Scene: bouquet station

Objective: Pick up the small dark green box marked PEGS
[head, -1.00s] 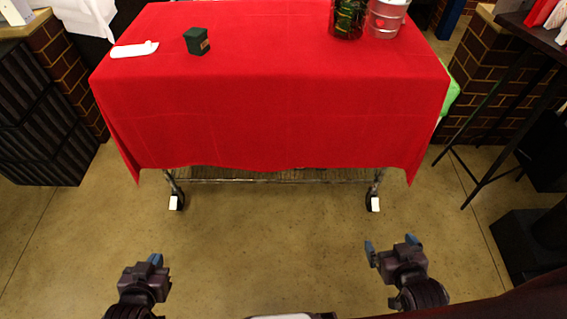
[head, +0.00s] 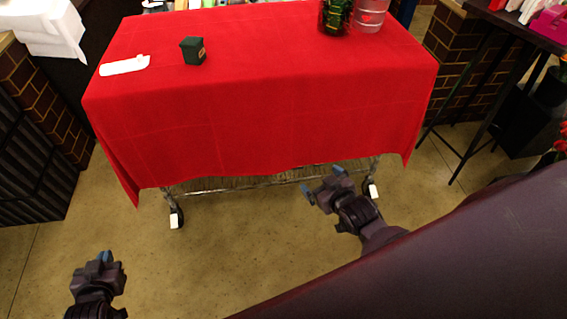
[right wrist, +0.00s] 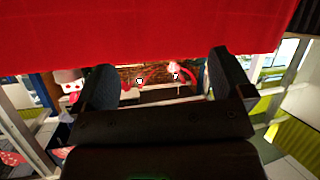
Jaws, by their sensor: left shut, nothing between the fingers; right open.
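The small dark green box (head: 193,50) stands upright on the red-covered table (head: 270,110), at the left part of the top. My left gripper (head: 105,259) is shut and empty, low over the floor in front of the table's left side. My right gripper (head: 325,182) is open and empty, in front of the hanging cloth near its lower right edge. Its two dark fingers (right wrist: 162,80) stand apart in the right wrist view, with the red cloth above. Both grippers are well away from the box.
A white flat object (head: 125,65) lies left of the box. A dark green vase-like item (head: 335,16) and a clear container with a red mark (head: 369,15) stand at the back right. A dark side table (head: 510,30) is at right. The table's front half is clear.

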